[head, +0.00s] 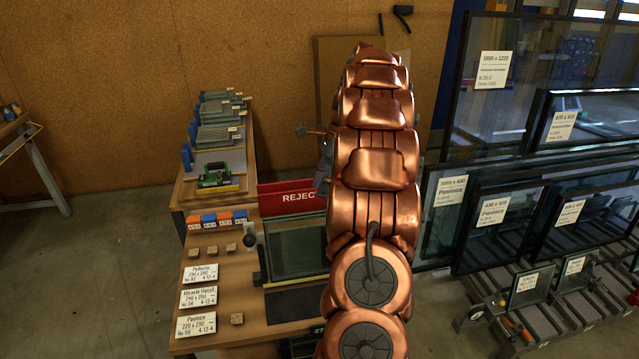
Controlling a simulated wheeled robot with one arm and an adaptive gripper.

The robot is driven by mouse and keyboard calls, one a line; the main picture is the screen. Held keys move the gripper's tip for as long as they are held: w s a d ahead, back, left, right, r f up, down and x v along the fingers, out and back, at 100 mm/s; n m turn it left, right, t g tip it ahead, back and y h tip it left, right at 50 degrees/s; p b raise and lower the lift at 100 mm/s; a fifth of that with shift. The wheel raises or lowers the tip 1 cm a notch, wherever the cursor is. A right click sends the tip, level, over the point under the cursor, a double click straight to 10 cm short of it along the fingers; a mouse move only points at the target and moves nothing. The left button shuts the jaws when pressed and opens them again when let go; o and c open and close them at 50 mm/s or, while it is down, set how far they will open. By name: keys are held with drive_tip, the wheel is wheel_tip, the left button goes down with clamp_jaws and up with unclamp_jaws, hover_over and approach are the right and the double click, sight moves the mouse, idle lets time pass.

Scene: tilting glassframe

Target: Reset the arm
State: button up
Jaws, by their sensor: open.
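My copper-coloured arm rises through the middle of the head view and hides much of what lies behind it. Small grey and reddish parts jut out past its left side, and they appear to be my gripper (322,160). Most of it is hidden behind the arm. It is open, above the right side of the workbench (240,270), near a red sign reading "REJEC" (290,198). I see nothing held in the part that shows.
The bench holds a glass pane in a frame (297,248), white label cards (198,298), small wooden blocks, orange and blue blocks, and a green device (217,176). Framed glass panes (560,205) stand close on the right. Floor at left (100,270) is clear.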

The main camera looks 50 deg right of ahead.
idle(0.3)
drive_tip(key=s+a+r+n+g+h, duration=0.15)
drive_tip(key=a+n, duration=0.45)
drive_tip(key=a, duration=0.7)
drive_tip(key=s+a+r+n+g, duration=0.1)
drive_tip(key=s+a+n, duration=0.35)
drive_tip(key=a, duration=0.75)
drive_tip(key=s+a+f+n+h, duration=0.1)
drive_tip(key=s+a+f+n, duration=0.1)
drive_tip(key=s+a+n, duration=0.4)
drive_tip(key=s+a+f+n+h, duration=0.2)
drive_tip(key=s+a+n, duration=0.4)
drive_tip(key=s+n, duration=0.3)
drive_tip(key=shift+s+a+f, duration=0.15)
drive_tip(key=shift+s+f, duration=0.45)
drive_tip(key=shift+s, duration=0.35)
drive_tip(key=shift+g, duration=0.25)
drive_tip(key=shift+c, duration=0.8)
